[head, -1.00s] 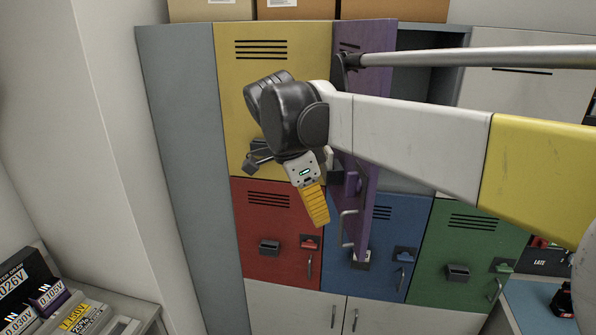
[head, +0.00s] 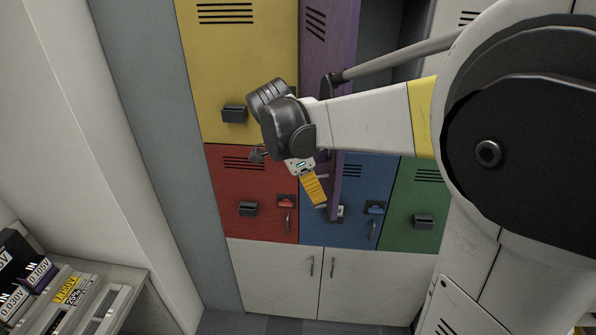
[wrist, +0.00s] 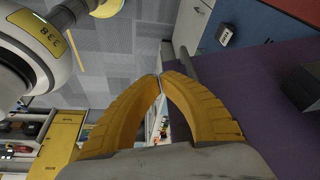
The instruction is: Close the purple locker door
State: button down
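The purple locker door (head: 322,38) stands open in the upper middle of the head view, swung out from its compartment and seen at a steep angle. Its lower part hangs in front of the blue locker, partly hidden by my arm. My gripper (head: 319,203) points downward just left of the door's lower part; I cannot tell whether it touches the door. In the wrist view its yellow fingers (wrist: 160,76) meet at the tips with nothing visible held between them. A purple panel, the door (wrist: 262,118), fills the right side of that view.
Yellow (head: 238,70) and red (head: 225,190) lockers are left of the door. Blue (head: 350,225) and green (head: 415,195) lockers are below and right. White cabinets (head: 275,280) stand underneath. A shelf with labelled boxes (head: 75,300) is at lower left. Floor shows at the bottom.

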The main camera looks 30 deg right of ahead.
aim_at(339, 191)
jog(key=shift+s+d, duration=0.2)
jog(key=shift+d, duration=0.55)
jog(key=shift+s+d, duration=0.1)
jog(key=shift+s+d+n+t, duration=0.1)
jog(key=shift+s+d+n, duration=0.1)
jog(key=shift+d, duration=0.35)
jog(key=shift+s+d+n+t, duration=0.1)
jog(key=shift+d+n, duration=0.1)
jog(key=shift+d, duration=0.4)
jog(key=shift+s+d+n+t, duration=0.1)
jog(key=shift+s+d+n, duration=0.1)
jog(key=shift+d, duration=0.35)
jog(key=w+d+n+t+b, duration=0.2)
jog(key=w+d+n, duration=0.3)
jog(key=d, duration=1.2)
jog(key=w+d+n+t+y+b, duration=0.1)
jog(key=w+d+n, duration=0.4)
jog(key=d, duration=1.2)
jog(key=shift+w+d+n+t+b, duration=0.15)
jog(key=shift+n+t+b, duration=0.35)
jog(key=shift+n+b, duration=0.55)
